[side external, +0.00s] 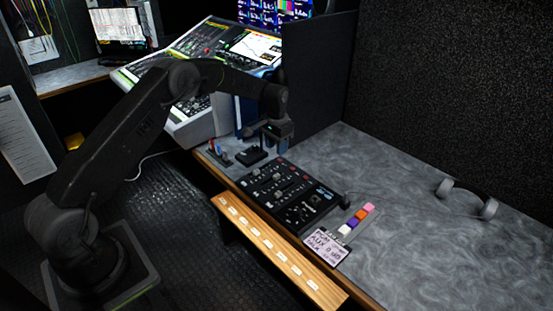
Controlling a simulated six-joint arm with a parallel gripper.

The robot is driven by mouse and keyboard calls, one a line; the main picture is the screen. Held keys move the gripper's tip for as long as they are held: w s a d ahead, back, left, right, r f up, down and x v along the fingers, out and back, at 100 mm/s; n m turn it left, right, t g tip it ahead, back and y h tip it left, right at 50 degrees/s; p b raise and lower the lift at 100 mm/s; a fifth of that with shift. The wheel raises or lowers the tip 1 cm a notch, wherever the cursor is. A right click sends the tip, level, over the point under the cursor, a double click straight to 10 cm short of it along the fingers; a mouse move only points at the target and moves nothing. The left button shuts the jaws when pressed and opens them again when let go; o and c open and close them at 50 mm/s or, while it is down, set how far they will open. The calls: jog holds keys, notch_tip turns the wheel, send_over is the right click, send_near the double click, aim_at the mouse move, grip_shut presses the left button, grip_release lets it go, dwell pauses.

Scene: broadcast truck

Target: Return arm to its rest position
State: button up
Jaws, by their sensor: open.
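My gripper (276,143) hangs at the end of my arm, pointing down over the back left part of the grey desk (400,245). It is open, and I see nothing between its fingers, though they are small and dark here. A small black device (250,155) stands on the desk just left of and below the fingers. A black control panel (290,195) lies in front of the gripper, towards the camera. My arm reaches up from its base at the lower left, bends at a high elbow and comes down to the wrist.
A large mixing console (205,65) stands behind my arm, beside a dark partition (318,75). Coloured blocks (361,216), a handwritten card (327,246) and headphones (468,198) lie on the desk. A wooden strip (275,252) runs along its front. The right desk area is mostly clear.

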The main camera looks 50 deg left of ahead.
jog(key=shift+r, duration=1.05)
jog(key=shift+r, duration=0.1)
jog(key=s+d+r+t, duration=0.1)
jog(key=s+d+r, duration=0.25)
jog(key=r, duration=0.35)
jog(key=s+d+r+t, duration=0.1)
jog(key=s+d+r, duration=0.2)
jog(key=s+r, duration=0.3)
jog(key=s+d+r+t, duration=0.1)
jog(key=s+d+r, duration=0.25)
jog(key=r, duration=0.45)
jog(key=s+d+t, duration=0.1)
jog(key=s+d, duration=0.1)
jog(key=s, duration=1)
jog(key=s+d+r+t, duration=0.1)
jog(key=s+d, duration=0.2)
jog(key=s, duration=0.8)
jog(key=shift+s+t, duration=0.3)
jog(key=shift+s, duration=0.1)
